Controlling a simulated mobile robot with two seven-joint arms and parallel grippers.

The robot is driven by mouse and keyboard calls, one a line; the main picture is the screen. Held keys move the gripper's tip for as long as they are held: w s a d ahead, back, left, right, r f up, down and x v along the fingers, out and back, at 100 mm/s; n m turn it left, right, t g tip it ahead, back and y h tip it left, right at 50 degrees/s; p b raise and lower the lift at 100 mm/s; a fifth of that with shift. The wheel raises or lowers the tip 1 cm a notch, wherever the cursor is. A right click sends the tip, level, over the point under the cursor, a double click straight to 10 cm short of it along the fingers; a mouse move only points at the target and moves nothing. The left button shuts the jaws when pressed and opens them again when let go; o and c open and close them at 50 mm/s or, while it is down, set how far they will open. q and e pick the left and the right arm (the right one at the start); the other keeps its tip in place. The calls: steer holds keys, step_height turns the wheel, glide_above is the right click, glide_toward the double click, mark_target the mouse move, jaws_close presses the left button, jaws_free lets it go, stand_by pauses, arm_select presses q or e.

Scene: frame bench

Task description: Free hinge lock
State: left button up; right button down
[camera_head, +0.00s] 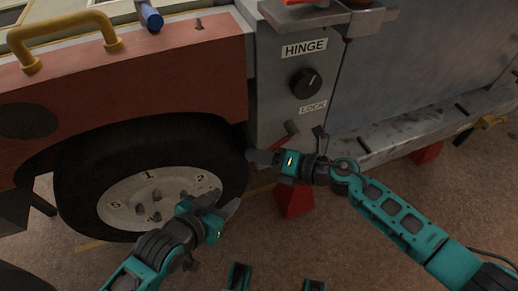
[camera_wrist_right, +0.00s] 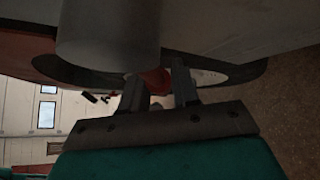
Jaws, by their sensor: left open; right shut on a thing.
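The grey hinge panel (camera_head: 275,100) carries a HINGE label (camera_head: 304,48), a round black knob (camera_head: 305,83) and a LOCK label (camera_head: 313,107). A red lever (camera_head: 285,133) sits below the LOCK label, slanting down to the left. My right gripper (camera_head: 258,157) is at the panel's lower edge, just below the lever. In the right wrist view a red piece (camera_wrist_right: 155,82) shows between its fingers, seemingly the lever's end; the grip is partly hidden. My left gripper (camera_head: 212,203) is open and empty in front of the wheel hub's lower right.
A wheel (camera_head: 120,196) with a numbered white hub stands left of the panel under a red fender (camera_head: 130,80). A yellow handle (camera_head: 65,38) juts out above. A red block (camera_head: 296,197) stands on the floor below my right gripper.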

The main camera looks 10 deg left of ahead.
steer(key=c, duration=0.9)
jaws_free()
steer(key=shift+c, duration=0.2)
